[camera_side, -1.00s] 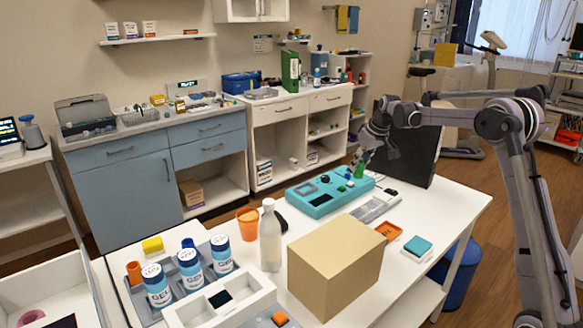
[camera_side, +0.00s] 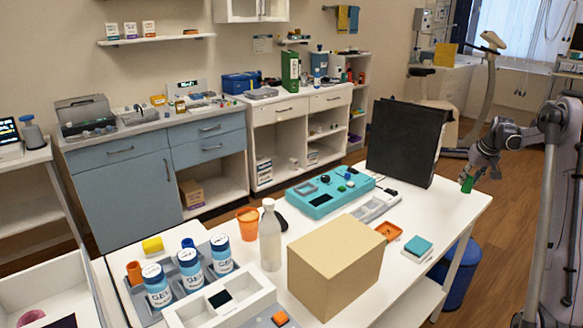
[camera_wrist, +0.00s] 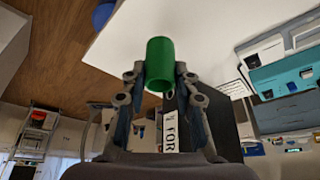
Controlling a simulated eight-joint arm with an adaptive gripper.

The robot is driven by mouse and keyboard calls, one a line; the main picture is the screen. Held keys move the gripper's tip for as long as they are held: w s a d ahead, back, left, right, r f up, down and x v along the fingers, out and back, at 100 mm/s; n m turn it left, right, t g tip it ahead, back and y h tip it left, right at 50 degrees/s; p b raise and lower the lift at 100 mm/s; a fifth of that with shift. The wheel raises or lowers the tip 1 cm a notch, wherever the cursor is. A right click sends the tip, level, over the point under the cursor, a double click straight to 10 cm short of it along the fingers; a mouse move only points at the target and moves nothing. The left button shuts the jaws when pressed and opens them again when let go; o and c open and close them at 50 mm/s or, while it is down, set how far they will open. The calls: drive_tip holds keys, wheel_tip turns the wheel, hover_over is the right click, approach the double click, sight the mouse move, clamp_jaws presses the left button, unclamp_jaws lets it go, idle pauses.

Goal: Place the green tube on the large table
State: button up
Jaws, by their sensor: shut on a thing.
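The green tube (camera_side: 467,185) is held at the tip of my gripper (camera_side: 468,178), near the right far corner of the white table (camera_side: 446,208) in the side view. In the wrist view the tube (camera_wrist: 160,60) sits between both fingertips (camera_wrist: 160,78), which are shut on it. Behind it show the table top (camera_wrist: 205,28) and, to the left, the wooden floor. The tube appears above table height, close to or past the edge; its exact height cannot be told.
A black upright panel (camera_side: 404,140) stands at the table's far side. A teal device (camera_side: 318,203), a cardboard box (camera_side: 325,272), an orange tray (camera_side: 391,230), a teal-topped block (camera_side: 418,246) and a bottle (camera_side: 270,240) occupy the table. Its right corner is clear.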

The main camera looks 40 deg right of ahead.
drive_tip(key=w+f, duration=0.2)
drive_tip(key=w, duration=0.1)
drive_tip(key=w+a+f, duration=0.1)
drive_tip(key=w+f, duration=0.1)
drive_tip(key=w, duration=0.2)
drive_tip(key=w+f, duration=0.3)
drive_tip(key=w, duration=0.1)
drive_tip(key=shift+w+a, duration=0.1)
drive_tip(key=shift+a, duration=0.2)
drive_tip(key=shift+f, duration=2)
drive_tip(key=shift+f, duration=0.1)
drive_tip(key=o, duration=0.9)
drive_tip(key=shift+o, duration=0.2)
